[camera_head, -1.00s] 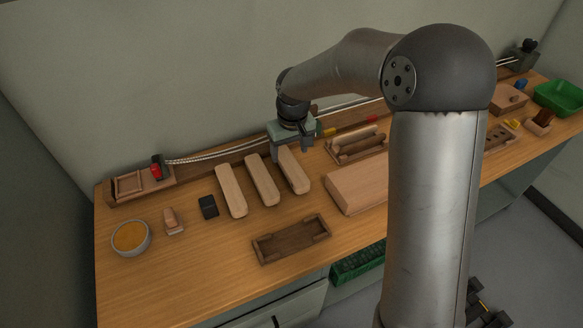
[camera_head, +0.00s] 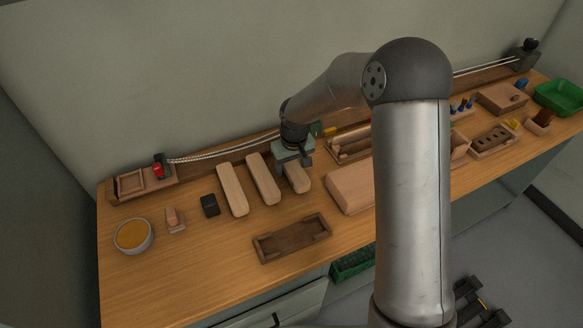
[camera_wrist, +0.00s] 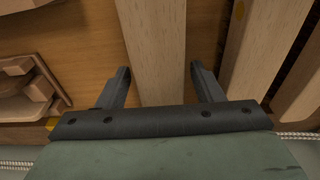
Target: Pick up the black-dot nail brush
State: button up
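Three long pale wooden brush blocks lie side by side on the bench: a left one (camera_head: 232,190), a middle one (camera_head: 263,180) and a right one (camera_head: 299,179). I make out no black dot on any of them, so I cannot tell which is the black-dot nail brush. My gripper (camera_head: 297,163) is over the far end of the right block and hides that end. In the wrist view my gripper (camera_wrist: 160,73) is open, with one finger on each side of a wooden block (camera_wrist: 157,35). Gaps show between the fingers and the block.
A dark wooden tray (camera_head: 291,240) lies in front. A small black block (camera_head: 209,205), a small wooden piece (camera_head: 175,219) and a bowl of orange material (camera_head: 133,236) are at left. A large wooden block (camera_head: 350,188) is at right. A cable (camera_head: 225,152) runs along the back.

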jog(key=c, duration=0.9)
jog(key=shift+o, duration=0.2)
